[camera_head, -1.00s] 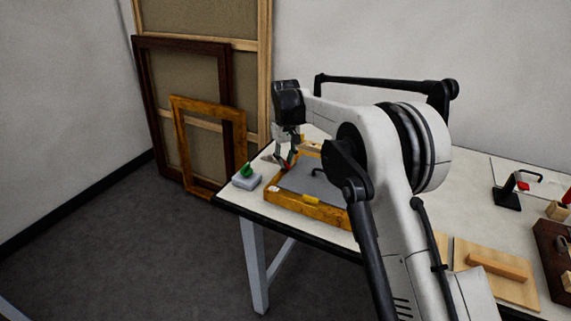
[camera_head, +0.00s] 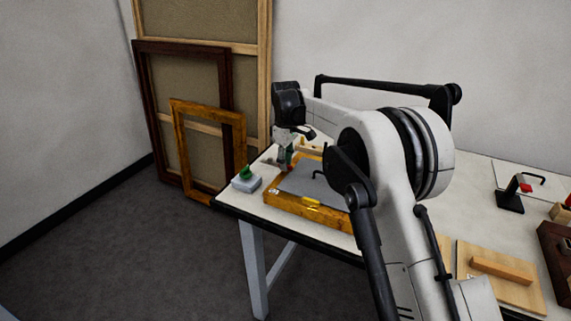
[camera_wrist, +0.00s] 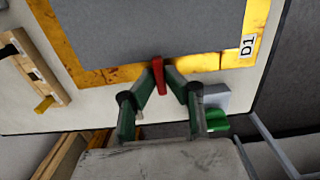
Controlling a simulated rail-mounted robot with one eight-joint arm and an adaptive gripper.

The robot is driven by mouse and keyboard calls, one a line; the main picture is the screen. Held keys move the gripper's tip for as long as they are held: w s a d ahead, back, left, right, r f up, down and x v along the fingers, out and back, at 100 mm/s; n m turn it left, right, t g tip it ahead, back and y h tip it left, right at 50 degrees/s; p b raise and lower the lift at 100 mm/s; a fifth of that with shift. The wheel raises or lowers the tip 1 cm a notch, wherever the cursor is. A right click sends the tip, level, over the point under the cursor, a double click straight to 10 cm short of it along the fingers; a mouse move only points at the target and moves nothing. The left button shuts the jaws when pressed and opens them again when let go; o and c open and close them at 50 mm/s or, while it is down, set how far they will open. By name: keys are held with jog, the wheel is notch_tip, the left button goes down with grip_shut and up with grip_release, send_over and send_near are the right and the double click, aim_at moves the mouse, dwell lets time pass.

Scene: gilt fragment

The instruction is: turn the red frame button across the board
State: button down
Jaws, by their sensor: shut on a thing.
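The gilt frame (camera_head: 285,202) lies on the table with a grey board (camera_head: 302,184) inside it. In the wrist view the frame (camera_wrist: 205,63) bears a "D1" label, and the board (camera_wrist: 150,28) fills the top. The red frame button (camera_wrist: 158,76) sits at the frame rail, its long side pointing roughly up the picture toward the board's edge. I cannot tell how far its tip overlaps the board. My gripper (camera_wrist: 160,78) is shut on the button, a green-and-grey finger on each side. In the head view my gripper (camera_head: 283,168) is at the frame's far left, mostly hiding the button.
A pale block with a green top (camera_head: 246,180) stands left of the frame, near the table's edge. A yellow piece (camera_head: 311,203) is on the near rail. A black stand with a red part (camera_head: 511,196) and a wooden panel (camera_head: 500,275) lie to the right. Frames lean against the wall.

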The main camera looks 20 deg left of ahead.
dwell(0.4)
jog(key=c, duration=1.8)
grip_release()
notch_tip(320, 180, up, 12)
jog(key=shift+r, duration=0.1)
